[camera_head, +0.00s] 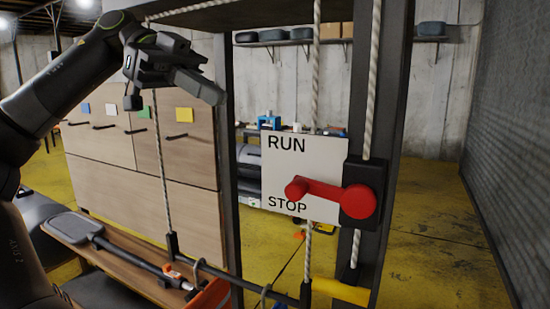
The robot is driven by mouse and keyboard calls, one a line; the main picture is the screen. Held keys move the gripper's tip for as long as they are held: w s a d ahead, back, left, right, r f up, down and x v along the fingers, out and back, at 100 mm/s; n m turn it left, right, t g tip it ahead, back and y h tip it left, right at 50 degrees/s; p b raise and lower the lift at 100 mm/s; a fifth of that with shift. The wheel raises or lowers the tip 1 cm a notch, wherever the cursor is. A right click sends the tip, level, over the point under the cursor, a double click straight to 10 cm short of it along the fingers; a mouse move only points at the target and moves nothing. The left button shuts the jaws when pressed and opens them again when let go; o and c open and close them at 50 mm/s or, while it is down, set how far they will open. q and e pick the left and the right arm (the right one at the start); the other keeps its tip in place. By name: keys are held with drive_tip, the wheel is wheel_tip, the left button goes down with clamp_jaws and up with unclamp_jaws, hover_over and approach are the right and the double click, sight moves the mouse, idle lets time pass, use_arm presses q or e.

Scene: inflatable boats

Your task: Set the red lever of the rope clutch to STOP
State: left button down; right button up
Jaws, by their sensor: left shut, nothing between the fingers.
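The rope clutch has a black body (372,172) fixed on a dark upright post. Its red lever (325,190) has its round hub at the right and its knob at the left. The lever points left and slightly up, and its knob is just above the word STOP on a white sign (300,160); RUN is printed higher on the sign. My left gripper (218,96) is shut and empty, up and to the left of the lever, well apart from it. My right gripper is not in view.
Ropes (368,80) run up and down near the post (395,90). A wooden cabinet (140,150) stands behind my left arm. A wooden bench (125,265) with a paddle lies low at the left. Yellow floor (440,240) is open to the right.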

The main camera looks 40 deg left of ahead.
use_arm(q)
drive_tip(key=d, duration=0.1)
drive_tip(key=p, duration=0.2)
approach(325, 196)
wheel_tip(325, 196, up, 4)
drive_tip(key=s+d, duration=0.1)
drive_tip(key=f, duration=0.1)
drive_tip(key=d+f+b, duration=0.1)
drive_tip(key=f, duration=0.1)
drive_tip(key=d+f+b, duration=0.1)
drive_tip(key=shift+w+f, duration=0.15)
drive_tip(key=shift+w, duration=0.05)
drive_tip(key=shift+w, duration=0.1)
